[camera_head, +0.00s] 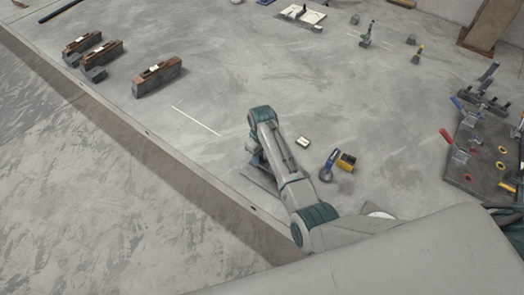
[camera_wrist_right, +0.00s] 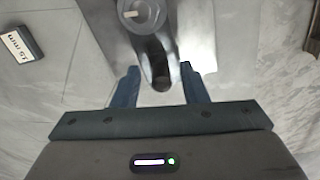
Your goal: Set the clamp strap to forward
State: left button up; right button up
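My right arm reaches over the bench in the head view, and its gripper (camera_head: 256,156) is low beside a grey metal fixture (camera_head: 262,181) that the arm mostly hides. In the right wrist view my gripper (camera_wrist_right: 157,84) has its two teal fingers apart. A dark, rounded bar end, perhaps the clamp strap (camera_wrist_right: 158,76), lies between them, with no clear contact. A round grey knob (camera_wrist_right: 142,12) with a white pointer sits on the fixture beyond it. The strap's setting cannot be read. My left gripper is not in view.
A block marked 15 mm (camera_wrist_right: 20,44) lies near the fixture. A blue-handled tool (camera_head: 329,165) and a yellow-black item (camera_head: 346,161) lie to the right. Several brown-topped blocks (camera_head: 157,76) stand upper left. A dark clamp plate (camera_head: 482,165) is far right. The bench edge (camera_head: 190,183) runs close by.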

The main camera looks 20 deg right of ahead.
jog(key=shift+r, duration=0.4)
notch_tip(320, 180, up, 9)
jog(key=b, duration=0.2)
jog(key=shift+f+b, duration=0.2)
jog(key=shift+b, duration=0.2)
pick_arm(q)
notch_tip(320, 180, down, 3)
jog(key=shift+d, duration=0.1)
pick_arm(e)
jog(key=shift+d+r, duration=0.1)
jog(key=shift+r, duration=0.5)
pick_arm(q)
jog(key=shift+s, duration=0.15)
pick_arm(e)
jog(key=shift+f, duration=0.1)
